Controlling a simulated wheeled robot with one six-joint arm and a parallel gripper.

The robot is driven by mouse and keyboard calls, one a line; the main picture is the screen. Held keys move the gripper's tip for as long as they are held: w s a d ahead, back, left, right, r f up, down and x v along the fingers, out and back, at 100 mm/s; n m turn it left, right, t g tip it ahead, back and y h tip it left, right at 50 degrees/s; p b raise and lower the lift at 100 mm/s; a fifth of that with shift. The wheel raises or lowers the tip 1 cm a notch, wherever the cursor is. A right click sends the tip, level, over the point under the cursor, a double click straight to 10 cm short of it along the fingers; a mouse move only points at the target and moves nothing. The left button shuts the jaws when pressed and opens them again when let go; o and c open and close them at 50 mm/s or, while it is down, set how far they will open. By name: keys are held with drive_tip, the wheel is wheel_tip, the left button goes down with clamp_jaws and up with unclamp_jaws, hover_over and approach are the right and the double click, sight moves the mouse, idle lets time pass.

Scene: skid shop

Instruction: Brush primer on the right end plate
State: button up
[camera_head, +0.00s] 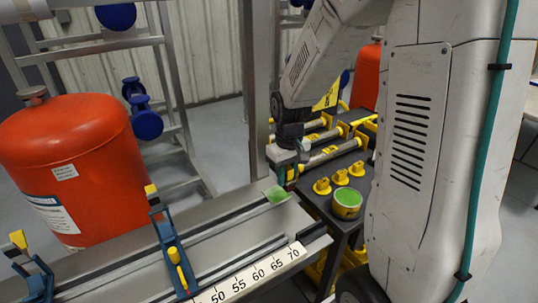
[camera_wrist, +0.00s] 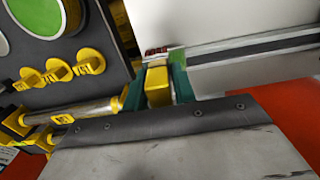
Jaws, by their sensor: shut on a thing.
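My gripper (camera_head: 286,174) is above the far right end of the long grey rail (camera_head: 215,232). In the wrist view my gripper (camera_wrist: 158,84) has its green fingers shut on the yellow handle of a brush (camera_wrist: 158,88). A green primer patch (camera_head: 276,194) lies on the right end plate (camera_head: 268,185), just below my gripper. A green smear also shows beside the brush tip in the wrist view. The open primer can (camera_head: 347,203) stands right of the rail, filled with green.
A dark cart (camera_head: 325,204) at right holds several yellow knobs (camera_head: 340,178) and metal rollers with yellow ends (camera_head: 333,151). A blue clamp (camera_head: 172,250) with yellow handles rises from the rail. An orange tank (camera_head: 80,165) stands at left, and a metal post (camera_head: 258,90) behind.

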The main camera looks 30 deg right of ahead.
sight(287, 167)
drive_tip(key=shift+r, duration=1.55)
